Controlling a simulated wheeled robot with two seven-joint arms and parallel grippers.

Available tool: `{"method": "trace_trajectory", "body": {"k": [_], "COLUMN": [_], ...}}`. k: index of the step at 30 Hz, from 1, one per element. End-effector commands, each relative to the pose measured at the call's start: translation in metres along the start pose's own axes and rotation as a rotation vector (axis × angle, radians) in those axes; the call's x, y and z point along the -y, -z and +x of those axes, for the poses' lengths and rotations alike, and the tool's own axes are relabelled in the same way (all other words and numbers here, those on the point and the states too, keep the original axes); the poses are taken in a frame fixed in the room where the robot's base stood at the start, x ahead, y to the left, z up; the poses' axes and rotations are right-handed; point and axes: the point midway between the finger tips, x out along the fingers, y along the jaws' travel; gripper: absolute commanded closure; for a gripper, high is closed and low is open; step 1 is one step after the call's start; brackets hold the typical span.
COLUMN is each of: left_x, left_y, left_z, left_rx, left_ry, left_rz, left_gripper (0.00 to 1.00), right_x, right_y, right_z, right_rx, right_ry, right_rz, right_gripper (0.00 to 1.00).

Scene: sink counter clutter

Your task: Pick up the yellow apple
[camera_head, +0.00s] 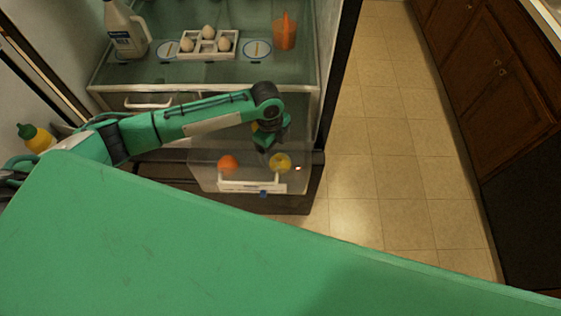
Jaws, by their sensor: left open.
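The yellow apple (280,162) sits at the right side of a clear pulled-out drawer (212,181) at the bottom of an open fridge. My left arm reaches in from the left. My left gripper (267,148) points down, just above and a little left of the apple. It is open and appears empty; its fingertips are small and dark here, so I cannot tell whether they touch the apple. My right gripper is not in view.
An orange fruit (228,164) lies left of the apple in the drawer. The shelf above holds a white jug (125,30), an egg tray (190,54) and an orange cup (285,34). A yellow bottle (38,138) stands at left. The tiled floor (385,165) is clear.

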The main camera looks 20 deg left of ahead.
Motion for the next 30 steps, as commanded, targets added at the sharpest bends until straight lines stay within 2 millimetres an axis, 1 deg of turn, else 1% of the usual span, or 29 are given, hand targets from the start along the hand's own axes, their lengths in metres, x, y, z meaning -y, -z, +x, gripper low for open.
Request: {"method": "trace_trajectory", "body": {"k": [1,3,8,11,16,19,23,29,30], "left_x": [0.000,0.001,0.001,0.001,0.003,0.003,0.003,0.003,0.003], "left_y": [0.001,0.001,0.001,0.002,0.004,0.003,0.003,0.003,0.003], "left_z": [0.008,0.017,0.027,0.035,0.057,0.071,0.078,0.079,0.079], "left_rx": [-0.002,-0.002,0.000,-0.002,-0.001,-0.001,-0.001,-0.001,-0.001], "left_ry": [-0.001,0.000,0.001,-0.001,0.000,-0.001,0.001,0.002,0.002], "left_rz": [-0.002,-0.002,0.000,-0.001,-0.001,-0.002,-0.001,-0.001,-0.001], "left_gripper": [0.15,0.15,0.15,0.15,0.15,0.15,0.15,0.15,0.21], "right_x": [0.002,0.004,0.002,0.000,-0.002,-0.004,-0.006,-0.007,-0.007], "right_y": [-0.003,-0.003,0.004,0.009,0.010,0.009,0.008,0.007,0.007], "right_z": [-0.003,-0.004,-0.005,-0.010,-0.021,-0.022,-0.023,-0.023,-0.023], "right_rx": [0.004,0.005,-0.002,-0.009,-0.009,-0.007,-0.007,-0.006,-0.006], "right_ry": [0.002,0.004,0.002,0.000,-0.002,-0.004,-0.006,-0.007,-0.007], "right_rz": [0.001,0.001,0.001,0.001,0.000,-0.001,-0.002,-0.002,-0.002], "right_gripper": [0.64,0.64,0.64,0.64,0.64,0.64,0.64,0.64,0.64]}}
